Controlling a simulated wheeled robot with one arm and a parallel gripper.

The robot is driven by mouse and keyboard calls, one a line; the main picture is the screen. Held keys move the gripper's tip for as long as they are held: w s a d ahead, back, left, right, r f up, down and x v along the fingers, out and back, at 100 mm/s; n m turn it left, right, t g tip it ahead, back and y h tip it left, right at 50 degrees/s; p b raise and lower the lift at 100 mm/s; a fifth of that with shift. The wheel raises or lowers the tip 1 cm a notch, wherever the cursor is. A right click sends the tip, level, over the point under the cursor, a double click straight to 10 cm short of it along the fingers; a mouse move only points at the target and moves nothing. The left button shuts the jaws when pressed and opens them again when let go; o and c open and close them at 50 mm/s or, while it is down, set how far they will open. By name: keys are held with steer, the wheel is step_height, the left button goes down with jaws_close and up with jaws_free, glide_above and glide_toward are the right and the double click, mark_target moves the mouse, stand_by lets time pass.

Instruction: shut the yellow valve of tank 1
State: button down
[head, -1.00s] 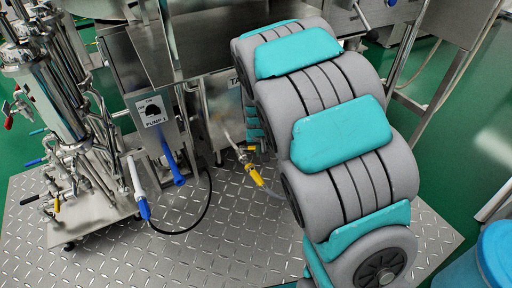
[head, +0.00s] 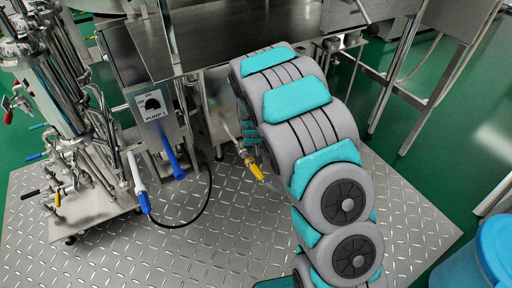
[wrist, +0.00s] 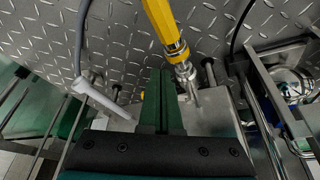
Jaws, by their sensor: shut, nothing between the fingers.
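The yellow valve (head: 253,168) is on a pipe low beside the tank frame, just left of my arm in the head view. In the wrist view its long yellow handle (wrist: 160,25) runs down from the top edge to a metal fitting. My gripper (wrist: 161,75) shows as two dark green fingers, shut together and empty. The fingertips appear just below and left of the handle's lower end; I cannot tell whether they touch. In the head view my arm hides the gripper. The tank label is mostly hidden.
The pump 1 box (head: 154,106) has a blue-handled valve (head: 174,160) below it. A black hose (head: 205,205) curves over the metal plate floor (head: 150,255). A pipe rig (head: 60,110) stands left. A blue bin (head: 490,258) is at lower right.

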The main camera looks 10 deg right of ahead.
steer(key=shift+w+d+f, duration=0.15)
steer(key=shift+w+d, duration=0.05)
steer(key=shift+w, duration=0.85)
steer(key=shift+w+d+f, duration=0.15)
steer(key=shift+w+d, duration=0.05)
steer(key=shift+w, duration=0.8)
steer(key=shift+w+d+n+y+b, duration=0.3)
steer(key=shift+w+n, duration=0.1)
steer(key=shift+n, duration=0.4)
steer(key=shift+w+d+f+n+y+b, duration=0.15)
steer(key=shift+w+n+y+b, duration=0.25)
steer(key=shift+n, duration=0.35)
steer(key=shift+w+d+r+n+y+b, duration=0.1)
steer(key=shift+w+d+n+y+b, duration=0.1)
steer(key=shift+w+n+b, duration=0.4)
steer(key=shift+w+n, duration=0.15)
steer(key=shift+n, duration=0.1)
steer(key=shift+w+d, duration=0.1)
steer(key=shift+w, duration=0.05)
